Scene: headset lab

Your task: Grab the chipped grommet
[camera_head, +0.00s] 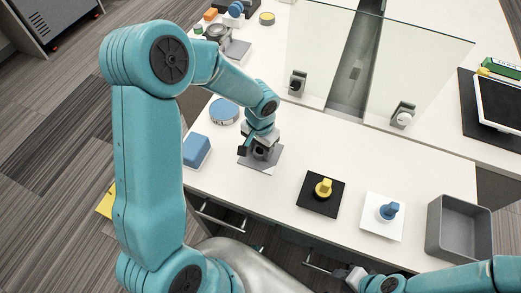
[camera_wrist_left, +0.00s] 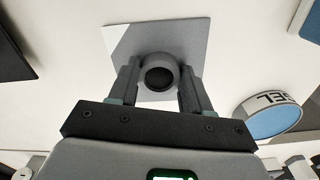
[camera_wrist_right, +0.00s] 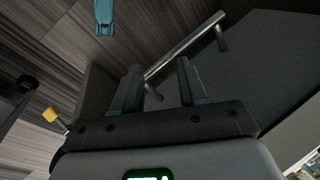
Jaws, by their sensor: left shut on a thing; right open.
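A grey round piece with a dark hollow (camera_wrist_left: 159,73) stands on a grey square mat (camera_wrist_left: 122,38); it looks like a grommet, but no chip can be made out. My left gripper (camera_wrist_left: 155,82) has its fingers on both sides of this piece, shut on it. In the head view my left gripper (camera_head: 259,151) is low over the grey mat (camera_head: 270,163) and hides most of the piece. My right gripper (camera_wrist_right: 158,85) is open and empty, beside the desk front near a metal bar handle (camera_wrist_right: 185,47).
A yellow piece (camera_head: 323,187) on a black mat and a blue piece (camera_head: 388,211) on a white mat stand to the right. Beyond them is an empty grey bin (camera_head: 458,229). A blue box (camera_head: 196,151) and a round blue-topped item (camera_head: 224,111) are left. Glass panels (camera_head: 420,65) stand behind.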

